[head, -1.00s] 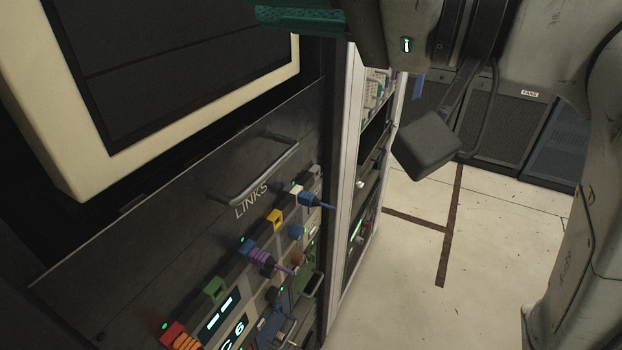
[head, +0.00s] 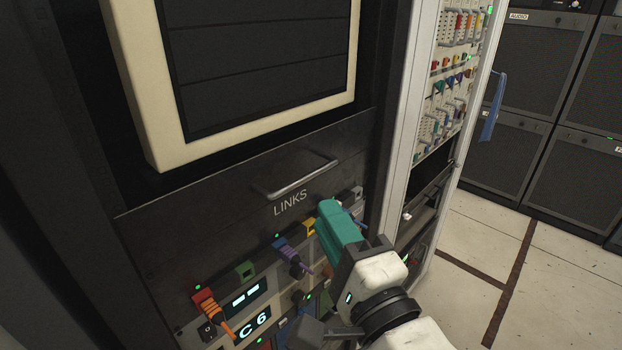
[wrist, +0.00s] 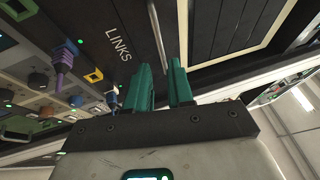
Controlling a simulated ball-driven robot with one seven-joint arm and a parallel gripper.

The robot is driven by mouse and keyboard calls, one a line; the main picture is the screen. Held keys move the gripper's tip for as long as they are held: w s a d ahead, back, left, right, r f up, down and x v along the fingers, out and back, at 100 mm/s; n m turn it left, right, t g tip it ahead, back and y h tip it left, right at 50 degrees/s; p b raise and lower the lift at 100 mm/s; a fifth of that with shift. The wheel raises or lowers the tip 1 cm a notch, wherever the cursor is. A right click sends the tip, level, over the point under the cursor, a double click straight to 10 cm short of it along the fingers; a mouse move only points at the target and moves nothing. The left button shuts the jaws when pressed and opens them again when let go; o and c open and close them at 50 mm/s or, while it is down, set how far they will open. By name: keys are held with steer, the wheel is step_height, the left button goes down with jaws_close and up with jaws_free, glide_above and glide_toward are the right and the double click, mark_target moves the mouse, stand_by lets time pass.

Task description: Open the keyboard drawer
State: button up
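A dark flat panel (head: 190,215) marked LINKS sits below the screen, with a metal bar handle (head: 290,190) across it. No keyboard shows, and I cannot tell whether this panel is the keyboard drawer's front. The panel looks flush with the rack. My gripper (head: 330,207) is in front of the rack, just below and right of the handle in the head view. In the wrist view its two teal fingers (wrist: 164,78) stand apart with nothing held between them. A thin bar (wrist: 156,30) shows beyond the fingertips, probably the handle; contact cannot be told.
A cream-framed screen (head: 265,130) is above the panel. Below it, a links unit (head: 250,300) carries coloured plugs and cables close to my gripper. A white rack edge (head: 400,130) stands to the right. Open floor (head: 460,285) lies beyond.

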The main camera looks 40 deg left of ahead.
mark_target(305, 176)
steer(key=p+x, duration=0.1)
steer(key=x, duration=0.8)
steer(key=shift+a+r, duration=0.15)
jaws_close()
